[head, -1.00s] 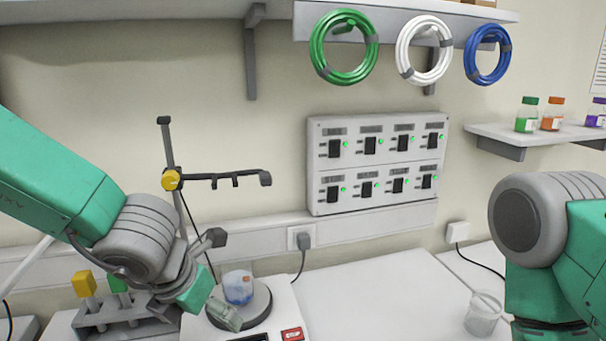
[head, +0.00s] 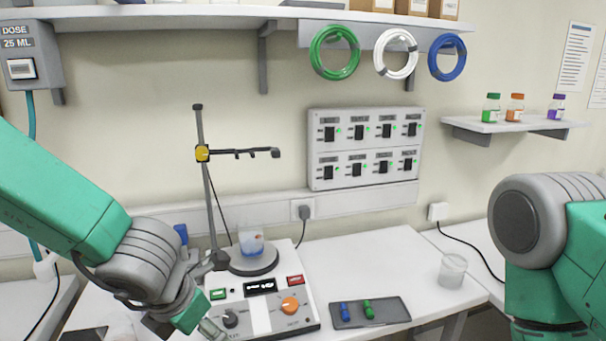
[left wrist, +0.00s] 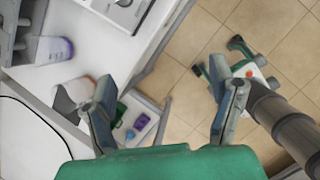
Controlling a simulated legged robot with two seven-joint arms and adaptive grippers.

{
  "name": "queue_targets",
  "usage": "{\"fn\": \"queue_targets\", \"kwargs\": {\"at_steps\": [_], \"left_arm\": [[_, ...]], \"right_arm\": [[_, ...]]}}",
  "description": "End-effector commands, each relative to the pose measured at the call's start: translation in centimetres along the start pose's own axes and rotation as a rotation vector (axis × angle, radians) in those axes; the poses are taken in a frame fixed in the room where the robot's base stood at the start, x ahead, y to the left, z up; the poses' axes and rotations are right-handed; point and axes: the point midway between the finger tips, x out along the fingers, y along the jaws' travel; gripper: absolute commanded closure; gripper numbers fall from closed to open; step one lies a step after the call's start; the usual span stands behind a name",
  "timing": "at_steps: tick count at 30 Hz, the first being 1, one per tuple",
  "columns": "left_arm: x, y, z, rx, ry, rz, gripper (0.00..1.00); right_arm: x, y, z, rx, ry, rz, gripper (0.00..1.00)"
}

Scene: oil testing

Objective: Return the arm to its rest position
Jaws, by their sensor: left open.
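My left arm (head: 70,205) reaches in from the left in the head view. Its gripper (head: 212,328) is at the bottom, by the front left of the stirrer unit (head: 260,318), apart from the beaker (head: 251,240).
A clamp stand (head: 207,180) rises behind the stirrer. A dark tray (head: 385,313) holds a blue and a green item. A clear cup (head: 452,271) stands near the bench's right edge. A switch panel (head: 365,148) is on the wall.

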Motion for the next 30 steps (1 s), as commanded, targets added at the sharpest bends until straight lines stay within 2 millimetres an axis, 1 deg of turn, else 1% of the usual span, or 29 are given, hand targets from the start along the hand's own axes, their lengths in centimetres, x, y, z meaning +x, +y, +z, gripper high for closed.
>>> {"fn": "queue_targets", "kwargs": {"at_steps": [1, 4, 8, 11, 14, 17, 18, 20, 21, 23, 24, 25, 27, 30], "left_arm": [[1.2, 0.0, -0.8, 0.042, 0.014, 0.008, 0.23], [3.1, 0.2, -2.5, 0.153, 0.035, 0.028, 0.23], [6.0, 0.4, -5.5, 0.343, 0.071, 0.052, 0.23], [8.8, 0.5, -8.2, 0.529, 0.108, 0.064, 0.23], [12.3, 0.6, -11.9, 0.777, 0.154, 0.062, 0.23], [16.8, 0.4, -17.2, 1.127, 0.208, 0.029, 0.23], [18.7, 0.1, -19.7, 1.298, 0.226, 0.002, 0.23], [21.2, -0.6, -23.7, 1.565, 0.239, -0.056, 0.23], [22.6, -1.1, -26.2, 1.739, 0.237, -0.101, 0.23], [24.2, -2.0, -29.6, 1.979, 0.216, -0.174, 0.23], [24.9, -2.6, -31.7, 2.120, 0.194, -0.224, 0.23], [25.4, -3.1, -33.1, 2.217, 0.172, -0.259, 0.23], [26.1, -4.0, -35.8, 2.402, 0.117, -0.331, 0.23], [26.4, -5.0, -38.2, 2.574, 0.045, -0.405, 0.23]], "right_arm": [[0.5, 0.0, 0.0, 0.000, 0.001, 0.000, 0.61], [1.2, 0.0, 0.0, 0.000, 0.001, 0.000, 0.61], [2.3, 0.0, 0.1, 0.000, 0.001, 0.000, 0.61], [3.4, 0.0, 0.1, 0.000, 0.001, 0.000, 0.61], [4.8, 0.0, 0.2, 0.000, 0.001, 0.000, 0.61], [6.9, -0.1, 0.3, 0.000, 0.001, 0.000, 0.61], [7.9, -0.1, 0.4, 0.000, 0.001, 0.000, 0.61], [9.4, -0.1, 0.5, 0.000, 0.001, 0.000, 0.61], [10.3, -0.1, 0.5, 0.000, 0.000, 0.000, 0.61], [11.5, -0.1, 0.6, 0.000, 0.000, 0.000, 0.61], [12.2, -0.1, 0.6, 0.000, 0.000, 0.000, 0.61], [12.7, -0.1, 0.7, 0.000, 0.000, 0.000, 0.61], [13.5, -0.1, 0.7, 0.000, 0.000, 0.000, 0.61], [14.1, -0.1, 0.7, 0.000, 0.000, 0.000, 0.61]]}}
